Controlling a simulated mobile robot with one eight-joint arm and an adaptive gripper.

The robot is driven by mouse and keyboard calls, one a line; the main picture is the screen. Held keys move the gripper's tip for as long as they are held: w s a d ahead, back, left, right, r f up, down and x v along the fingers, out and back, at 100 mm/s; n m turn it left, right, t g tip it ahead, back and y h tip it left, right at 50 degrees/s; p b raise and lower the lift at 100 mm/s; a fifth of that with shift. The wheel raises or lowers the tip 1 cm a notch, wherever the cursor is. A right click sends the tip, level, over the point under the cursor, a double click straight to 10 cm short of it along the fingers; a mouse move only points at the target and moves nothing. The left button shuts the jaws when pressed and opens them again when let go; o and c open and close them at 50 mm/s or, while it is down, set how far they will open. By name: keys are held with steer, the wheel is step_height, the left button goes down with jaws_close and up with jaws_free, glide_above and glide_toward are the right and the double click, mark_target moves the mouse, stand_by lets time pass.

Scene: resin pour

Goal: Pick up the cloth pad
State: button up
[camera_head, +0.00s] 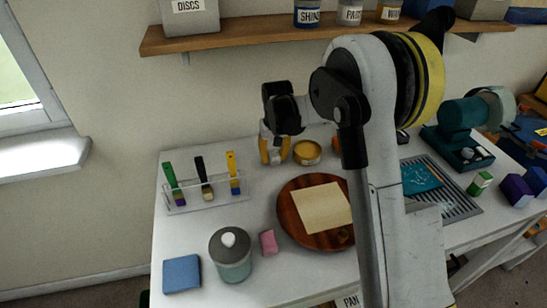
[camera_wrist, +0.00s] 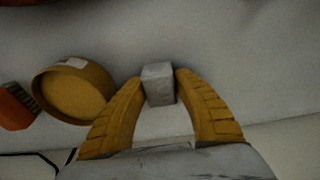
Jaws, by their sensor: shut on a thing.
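My gripper (camera_head: 274,158) points down at the back of the white table, left of an open yellow tin. In the wrist view its two yellow fingers (camera_wrist: 160,82) are closed on a small pale grey block (camera_wrist: 158,85), which looks like the cloth pad. The block sits between the fingertips, with its top and front faces showing. In the head view the fingers and arm mostly hide it. I cannot tell whether it touches the table.
The yellow tin (camera_head: 307,152) stands close to the gripper and shows in the wrist view (camera_wrist: 75,92), beside an orange brush-like thing (camera_wrist: 15,107). A round wooden board (camera_head: 290,222) with a cream sheet, a brush rack (camera_head: 210,192) and a lidded jar (camera_head: 230,262) stand in front.

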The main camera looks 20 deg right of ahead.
mark_target(274, 154)
steer(key=shift+r, duration=0.15)
steer(key=shift+s+r+p, duration=0.15)
steer(key=shift+r+p, duration=0.1)
steer(key=shift+p, duration=0.2)
step_height(274, 154, up, 7)
steer(key=p, duration=0.3)
steer(key=shift+f, duration=0.1)
steer(key=s+p, duration=0.1)
steer(key=s, duration=0.5)
steer(key=s+p, duration=0.1)
steer(key=s, duration=0.6)
steer(key=s+p, duration=0.1)
steer(key=s, duration=0.5)
steer(key=shift+s+f, duration=0.3)
steer(key=shift+s, duration=0.1)
steer(key=o, duration=0.4)
steer(key=c, duration=0.5)
